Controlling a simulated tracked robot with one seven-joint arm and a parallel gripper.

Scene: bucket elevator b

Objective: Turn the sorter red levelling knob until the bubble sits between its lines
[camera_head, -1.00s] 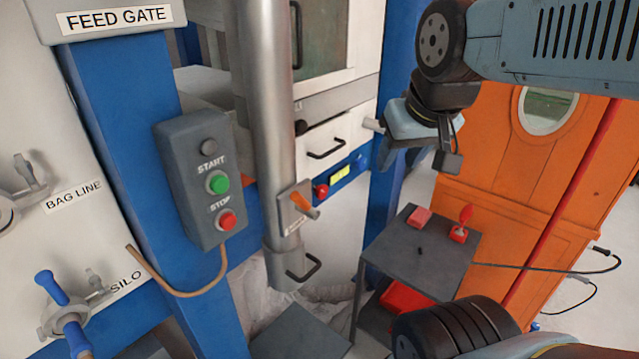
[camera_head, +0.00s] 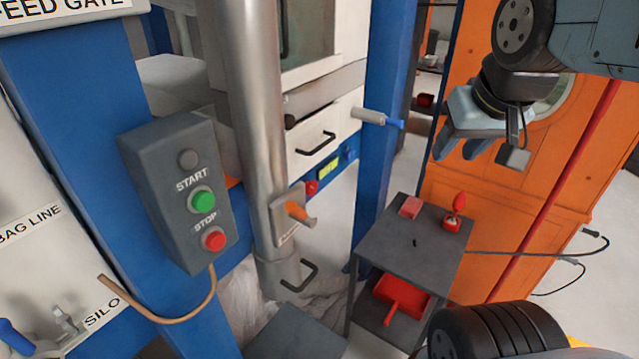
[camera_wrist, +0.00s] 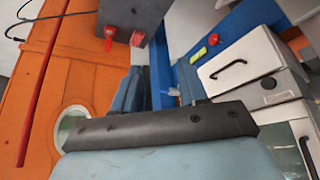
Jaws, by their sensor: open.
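The red levelling knob (camera_head: 311,187) sits on the blue beam of the sorter, below the white drawers and behind the metal pipe. The yellow-green bubble level (camera_head: 328,168) is just right of it; the bubble and its lines are too small to make out. In the wrist view the red knob (camera_wrist: 213,39) and the level (camera_wrist: 198,55) show on the blue beam. My gripper (camera_head: 462,150) is open and empty, at the upper right in front of the orange door, well apart from the knob. In the wrist view its fingers (camera_wrist: 130,93) point toward the blue post.
A grey metal pipe (camera_head: 250,110) with an orange-handled lever (camera_head: 297,212) stands left of the knob. A blue post (camera_head: 380,130) with a grey and blue handle rises on the right. A dark side table (camera_head: 412,240) holds red items. A START/STOP box (camera_head: 180,190) is at left.

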